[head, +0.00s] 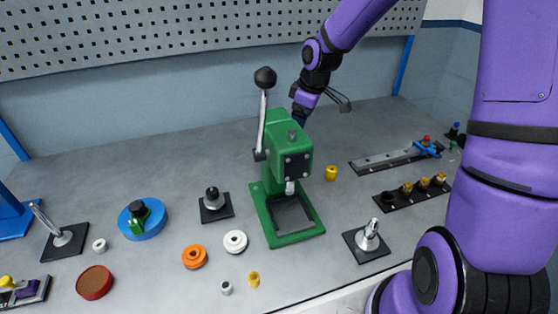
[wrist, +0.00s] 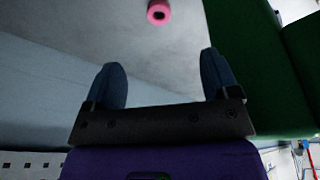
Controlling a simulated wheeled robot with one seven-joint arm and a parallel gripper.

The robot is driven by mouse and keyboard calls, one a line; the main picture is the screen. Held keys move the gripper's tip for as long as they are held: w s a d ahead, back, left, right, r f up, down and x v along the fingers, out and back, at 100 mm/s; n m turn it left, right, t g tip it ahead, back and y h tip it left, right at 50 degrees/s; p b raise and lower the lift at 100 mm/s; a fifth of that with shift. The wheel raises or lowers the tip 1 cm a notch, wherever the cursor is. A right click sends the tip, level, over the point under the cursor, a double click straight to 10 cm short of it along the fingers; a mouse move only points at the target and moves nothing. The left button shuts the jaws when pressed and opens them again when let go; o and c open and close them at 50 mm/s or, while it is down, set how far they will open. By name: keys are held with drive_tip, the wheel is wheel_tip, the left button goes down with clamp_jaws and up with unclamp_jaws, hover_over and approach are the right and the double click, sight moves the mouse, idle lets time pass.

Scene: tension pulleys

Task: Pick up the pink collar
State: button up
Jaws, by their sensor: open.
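The pink collar (wrist: 159,12) is a small pink ring with a dark hole. It lies on the grey bench top near the top edge of the wrist view, cut slightly by the frame edge. My gripper (wrist: 165,75) is open and empty, with its two dark blue fingers apart. The collar is beyond the fingertips, roughly in line with the gap between them. In the head view my purple arm reaches behind the green press (head: 288,150). The collar is not visible there, and the fingertips are mostly hidden by the press.
The green press also stands close on the right in the wrist view (wrist: 245,50). A blue disc (head: 142,219) is left. A perforated panel (head: 180,35) runs along the back wall.

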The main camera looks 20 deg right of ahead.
drive_tip(key=w+a+f, duration=0.1)
drive_tip(key=w+f, duration=0.1)
drive_tip(key=f, duration=0.2)
drive_tip(key=w+a+f+n+y, duration=0.1)
drive_tip(key=f, duration=0.3)
drive_tip(key=w+a+f+y, duration=0.1)
drive_tip(key=w+f, duration=0.1)
drive_tip(key=f, duration=0.2)
drive_tip(key=shift+w+f+n, duration=0.35)
drive_tip(key=shift+n, duration=0.05)
drive_tip(key=shift+s+d+x, duration=0.1)
drive_tip(key=shift+x, duration=1.3)
drive_tip(key=shift+s+d+x, duration=0.1)
drive_tip(key=shift+x, duration=1.25)
drive_tip(key=shift+f, duration=0.1)
drive_tip(key=shift+c, duration=0.5)
drive_tip(key=c, duration=1)
drive_tip(key=shift+o, duration=0.2)
